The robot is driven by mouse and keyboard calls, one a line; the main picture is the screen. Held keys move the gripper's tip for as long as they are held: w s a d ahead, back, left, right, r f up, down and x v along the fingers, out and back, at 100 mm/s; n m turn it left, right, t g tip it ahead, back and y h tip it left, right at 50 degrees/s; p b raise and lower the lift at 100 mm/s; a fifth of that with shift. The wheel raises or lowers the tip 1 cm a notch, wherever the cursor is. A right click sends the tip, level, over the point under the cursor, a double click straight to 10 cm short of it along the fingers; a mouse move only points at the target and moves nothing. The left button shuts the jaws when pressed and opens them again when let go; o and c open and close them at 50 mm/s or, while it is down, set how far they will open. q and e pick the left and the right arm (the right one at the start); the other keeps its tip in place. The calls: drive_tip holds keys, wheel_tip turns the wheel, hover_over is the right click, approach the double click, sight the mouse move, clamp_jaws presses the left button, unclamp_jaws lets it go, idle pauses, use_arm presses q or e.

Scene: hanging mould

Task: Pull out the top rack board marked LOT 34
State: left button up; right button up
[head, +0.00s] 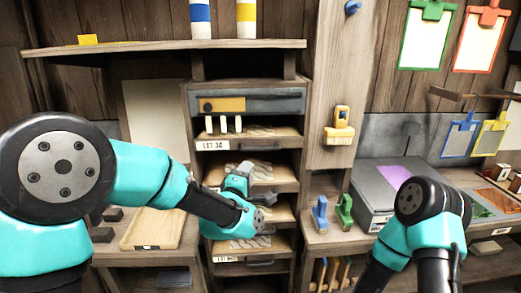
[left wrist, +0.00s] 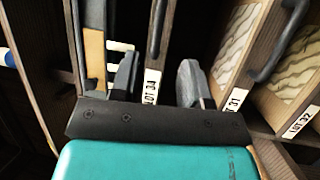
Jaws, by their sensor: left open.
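The top rack board (head: 255,139) has a light wood top with a grey pattern, a dark front handle and a LOT 34 label (head: 213,145) at its left front. It sits in the rack's upper slot. In the left wrist view the LOT 34 label (left wrist: 152,86) and the dark handle (left wrist: 158,28) lie between the fingers as seen. My left gripper (head: 240,170) is in front of the rack, below that board; its fingers also show apart in the left wrist view (left wrist: 158,82). I cannot tell contact with the handle. My right arm shows at right, its gripper out of view.
Lower boards (head: 262,173) sit in slots beneath, partly hidden by my left arm. White pegs (head: 223,125) stand at the top board's left. A grey drawer front (head: 275,102) is above. A grey box (head: 375,190) stands on the right bench. A wooden tray (head: 152,228) is at left.

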sight(260, 150)
use_arm(q)
drive_tip(key=x, duration=1.3)
drive_tip(key=shift+w, duration=0.2)
clamp_jaws()
